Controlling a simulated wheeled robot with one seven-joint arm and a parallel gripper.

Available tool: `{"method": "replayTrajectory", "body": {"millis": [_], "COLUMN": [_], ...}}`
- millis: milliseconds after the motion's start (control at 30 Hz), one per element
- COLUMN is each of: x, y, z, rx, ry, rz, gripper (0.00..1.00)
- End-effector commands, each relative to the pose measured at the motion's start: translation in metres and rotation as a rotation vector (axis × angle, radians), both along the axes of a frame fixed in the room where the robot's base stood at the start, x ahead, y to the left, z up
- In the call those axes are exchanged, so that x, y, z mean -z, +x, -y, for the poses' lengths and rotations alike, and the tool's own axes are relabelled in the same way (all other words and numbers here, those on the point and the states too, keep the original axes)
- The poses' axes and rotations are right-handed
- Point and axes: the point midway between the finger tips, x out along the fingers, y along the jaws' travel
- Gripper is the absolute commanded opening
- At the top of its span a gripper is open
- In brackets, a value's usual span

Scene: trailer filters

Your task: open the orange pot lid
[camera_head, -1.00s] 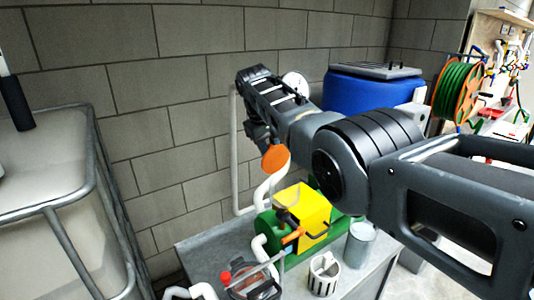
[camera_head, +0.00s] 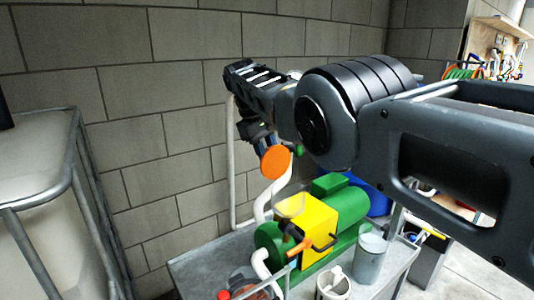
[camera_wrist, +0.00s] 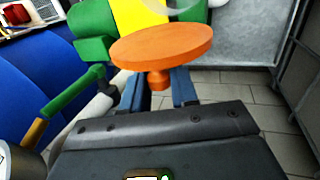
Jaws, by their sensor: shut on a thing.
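The orange lid (camera_head: 276,162) is a round disc with a short stem, held in the air in front of the block wall. My gripper (camera_head: 268,143) is shut on its stem. In the wrist view, the blue fingers of my gripper (camera_wrist: 158,87) stand on both sides of the stem, under the wide orange disc (camera_wrist: 160,46). Below the lid in the head view is a green pump (camera_head: 345,205) with a yellow box (camera_head: 318,222). A pale, see-through bowl shape (camera_head: 291,205) shows at the top of the box. The lid is apart from it.
The pump stands on a grey metal bench (camera_head: 210,262) with a cup (camera_head: 370,250) and a white slotted container (camera_head: 334,284). A caged white tank (camera_head: 40,195) is at left. White pipe (camera_head: 232,170) runs along the wall. A blue barrel (camera_head: 377,200) is mostly hidden.

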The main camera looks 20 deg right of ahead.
Motion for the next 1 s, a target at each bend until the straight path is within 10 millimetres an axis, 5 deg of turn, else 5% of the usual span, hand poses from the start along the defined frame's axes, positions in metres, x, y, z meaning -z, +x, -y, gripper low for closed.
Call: {"method": "replayTrajectory", "body": {"millis": [233, 267, 467, 767, 1000], "x": [0.003, 0.003, 0.002, -0.004, -0.038], "y": [-0.001, -0.001, 0.000, 0.000, -0.002], "z": [0.000, 0.000, 0.000, -0.001, -0.013], "rx": [0.000, 0.000, 0.000, 0.000, -0.002], "ry": [0.001, 0.001, 0.001, 0.000, 0.001], "rz": [-0.003, -0.003, -0.001, 0.001, 0.002], "gripper": [0.00, 0.30, 0.48, 0.48, 0.48]}}
